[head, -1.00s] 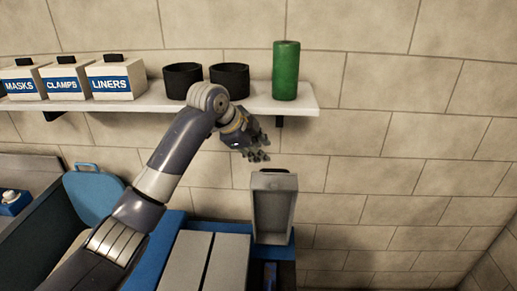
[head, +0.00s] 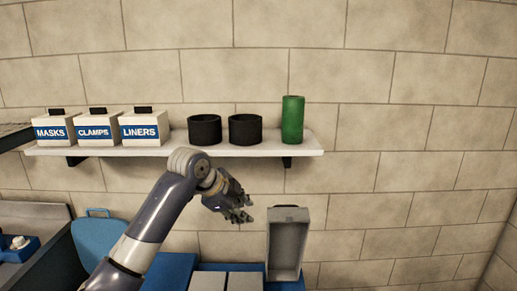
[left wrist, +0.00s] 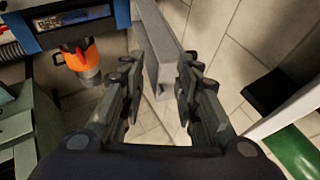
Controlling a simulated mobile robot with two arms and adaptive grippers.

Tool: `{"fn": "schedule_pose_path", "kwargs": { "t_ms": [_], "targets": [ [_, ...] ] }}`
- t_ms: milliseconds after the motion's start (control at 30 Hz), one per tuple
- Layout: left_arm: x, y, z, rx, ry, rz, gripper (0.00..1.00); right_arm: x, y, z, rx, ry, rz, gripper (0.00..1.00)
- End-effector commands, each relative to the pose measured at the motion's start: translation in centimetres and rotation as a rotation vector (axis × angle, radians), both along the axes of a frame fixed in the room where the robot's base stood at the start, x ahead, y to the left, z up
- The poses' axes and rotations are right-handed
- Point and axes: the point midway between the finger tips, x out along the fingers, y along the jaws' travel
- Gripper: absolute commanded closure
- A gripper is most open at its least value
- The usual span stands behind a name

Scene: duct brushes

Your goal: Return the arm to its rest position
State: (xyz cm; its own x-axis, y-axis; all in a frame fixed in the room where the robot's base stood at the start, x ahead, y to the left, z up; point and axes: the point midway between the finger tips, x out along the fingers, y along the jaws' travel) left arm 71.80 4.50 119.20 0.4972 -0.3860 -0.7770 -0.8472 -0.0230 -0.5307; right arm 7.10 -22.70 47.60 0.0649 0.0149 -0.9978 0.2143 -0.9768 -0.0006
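My left arm (head: 150,225) reaches in from the lower left of the head view. My left gripper (head: 242,208) is below the wall shelf (head: 260,150), up and left of an upright grey open-fronted bin (head: 287,247), and looks apart from both. In the left wrist view its two fingers (left wrist: 160,85) are spread with nothing between them. A grey channel-shaped piece (left wrist: 160,55) shows beyond the fingertips, apart from them. My right gripper is in neither view.
The shelf holds boxes marked MASKS (head: 54,128), CLAMPS (head: 98,128) and LINERS (head: 144,127), two black cups (head: 205,130) and a green cylinder (head: 292,120). An orange-and-grey item (left wrist: 82,58) shows at left in the wrist view. Bare wall lies right of the bin.

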Motion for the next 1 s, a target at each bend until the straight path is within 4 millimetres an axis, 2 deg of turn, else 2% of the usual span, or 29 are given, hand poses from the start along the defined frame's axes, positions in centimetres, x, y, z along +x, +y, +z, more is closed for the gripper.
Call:
{"fn": "schedule_pose_path", "kwargs": {
  "t_ms": [33, 233, 367, 567, 667, 767, 900, 1000],
  "targets": [
    [-0.4, 0.0, -1.1, -0.005, 0.013, 0.007, 0.70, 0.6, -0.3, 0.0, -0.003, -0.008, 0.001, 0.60],
    [-1.6, 0.0, -3.9, -0.027, 0.048, 0.047, 0.70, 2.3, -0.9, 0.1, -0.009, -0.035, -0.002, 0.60],
    [-2.7, 0.0, -6.3, -0.048, 0.079, 0.085, 0.70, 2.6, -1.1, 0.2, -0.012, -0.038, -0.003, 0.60],
    [-5.5, 0.4, -10.8, -0.089, 0.140, 0.167, 0.70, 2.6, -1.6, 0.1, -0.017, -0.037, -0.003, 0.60],
    [-7.7, 0.7, -13.9, -0.117, 0.183, 0.231, 0.70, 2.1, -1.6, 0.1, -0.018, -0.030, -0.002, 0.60],
    [-10.8, 1.4, -17.5, -0.153, 0.237, 0.321, 0.70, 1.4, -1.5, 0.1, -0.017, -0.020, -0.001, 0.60],
    [-15.9, 3.0, -22.0, -0.205, 0.311, 0.476, 0.70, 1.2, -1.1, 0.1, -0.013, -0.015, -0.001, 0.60],
    [-19.8, 4.4, -24.6, -0.236, 0.360, 0.595, 0.70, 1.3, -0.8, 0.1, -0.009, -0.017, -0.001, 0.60]
  ]
}}
